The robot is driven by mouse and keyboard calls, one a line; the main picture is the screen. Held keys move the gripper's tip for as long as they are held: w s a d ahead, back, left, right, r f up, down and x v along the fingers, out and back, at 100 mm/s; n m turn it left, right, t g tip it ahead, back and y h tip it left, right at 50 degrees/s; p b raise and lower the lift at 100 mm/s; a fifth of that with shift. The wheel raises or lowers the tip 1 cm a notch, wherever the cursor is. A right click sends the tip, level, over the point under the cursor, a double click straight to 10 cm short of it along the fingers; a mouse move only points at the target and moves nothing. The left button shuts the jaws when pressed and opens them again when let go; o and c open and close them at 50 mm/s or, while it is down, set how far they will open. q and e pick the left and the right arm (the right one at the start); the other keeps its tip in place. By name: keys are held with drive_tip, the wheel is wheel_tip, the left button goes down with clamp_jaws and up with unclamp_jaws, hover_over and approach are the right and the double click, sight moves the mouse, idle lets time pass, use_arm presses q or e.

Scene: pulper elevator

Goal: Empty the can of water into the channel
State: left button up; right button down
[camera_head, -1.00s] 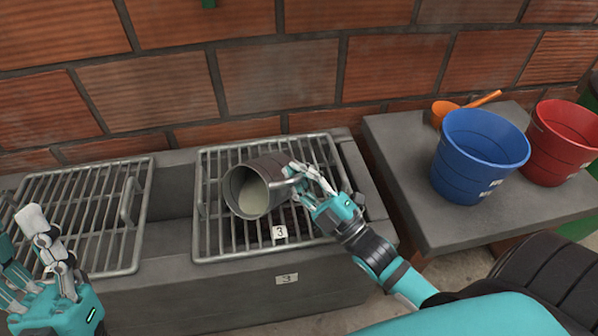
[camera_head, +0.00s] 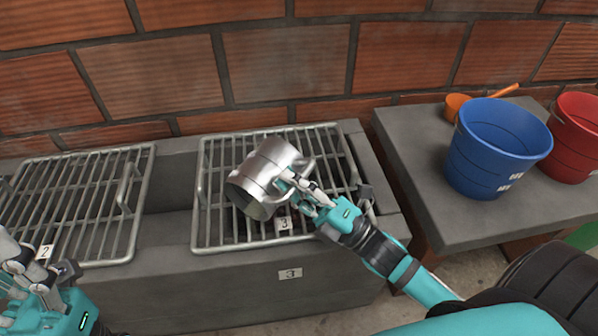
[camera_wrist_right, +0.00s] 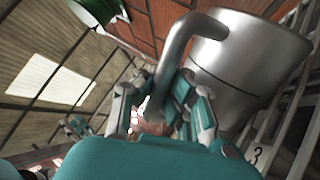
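The can (camera_head: 265,165) is a shiny metal cylinder with a side handle. It is tipped over the grate (camera_head: 207,235) of channel 3, its mouth pointing down and to the left. The inside looks dark, and I cannot see water in it or flowing out. My right gripper (camera_head: 290,185) is shut on the can's handle, on the can's right side; the right wrist view shows the handle (camera_wrist_right: 180,55) between the fingers. My left gripper (camera_head: 40,272) is at the lower left, empty, with its fingers apart. The channel (camera_head: 340,255) lies under the grate.
On the right, a grey table (camera_head: 420,180) holds a blue bucket (camera_head: 490,150), a red bucket (camera_head: 575,140) and an orange scoop (camera_head: 457,105). A brick wall (camera_head: 280,60) stands behind.

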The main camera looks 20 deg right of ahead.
sight(277, 203)
drive_tip(key=n, duration=0.1)
drive_tip(key=s+a+n+g+y, duration=0.1)
drive_tip(key=n, duration=0.1)
drive_tip(key=a+n+p, duration=0.1)
drive_tip(key=shift+s+a+r+g+y, duration=0.1)
drive_tip(key=shift+s+r+g+y, duration=0.1)
drive_tip(key=shift+r+g+y, duration=0.15)
drive_tip(key=shift+s+a+n+g+y, duration=0.35)
drive_tip(key=shift+a+n+g, duration=0.1)
drive_tip(key=shift+n, duration=0.5)
drive_tip(key=shift+s+a+n+g+y, duration=0.3)
drive_tip(key=shift+a+n, duration=0.15)
drive_tip(key=shift+n, duration=0.5)
